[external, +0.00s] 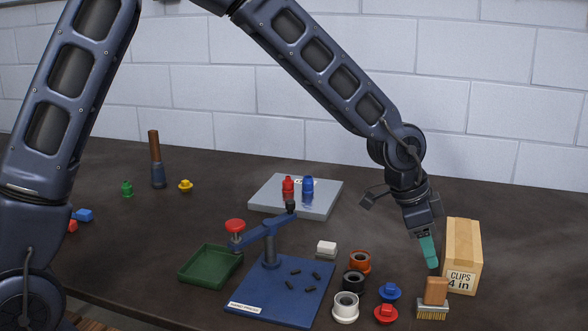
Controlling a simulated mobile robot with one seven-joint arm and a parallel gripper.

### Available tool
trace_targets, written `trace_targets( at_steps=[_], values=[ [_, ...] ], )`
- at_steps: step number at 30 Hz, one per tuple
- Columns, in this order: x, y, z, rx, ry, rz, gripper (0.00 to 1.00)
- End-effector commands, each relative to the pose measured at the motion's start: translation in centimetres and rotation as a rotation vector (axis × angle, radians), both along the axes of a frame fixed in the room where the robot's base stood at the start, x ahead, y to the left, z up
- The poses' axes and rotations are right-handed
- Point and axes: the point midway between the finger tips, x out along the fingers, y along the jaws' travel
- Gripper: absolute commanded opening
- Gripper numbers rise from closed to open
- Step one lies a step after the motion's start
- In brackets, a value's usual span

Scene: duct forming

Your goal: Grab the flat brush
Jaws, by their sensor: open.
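The flat brush (434,294) stands at the right front of the table. It has a brown wooden block handle on top and a wide row of pale bristles below. My gripper (431,264) points down just above and behind the brush, with its teal fingers close to the handle's top. The fingers overlap in this view, so the gap between them is hidden. The gripper is open and holds nothing that I can see. I cannot tell whether a fingertip touches the brush.
A wooden box labelled clips (462,255) stands close to the right of my gripper. A blue knobbed piece (389,292) and a red one (386,314) lie left of the brush. A blue hand press (272,290), green tray (210,266) and grey plate (262,196) are further left.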

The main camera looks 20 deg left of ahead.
Motion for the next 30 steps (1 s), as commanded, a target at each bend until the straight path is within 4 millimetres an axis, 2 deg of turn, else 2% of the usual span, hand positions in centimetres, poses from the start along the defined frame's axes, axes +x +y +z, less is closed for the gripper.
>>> trace_targets(
  at_steps=[9, 17, 26, 30],
  values=[
    [0.2, -1.5, -3.9, 0.002, 0.001, 0.0, 0.45],
    [0.3, -2.1, -5.4, 0.001, 0.0, 0.002, 0.45],
    [0.3, -3.6, -8.9, 0.002, 0.001, 0.002, 0.45],
    [0.5, -3.8, -9.5, 0.001, 0.0, 0.002, 0.45]
  ],
)
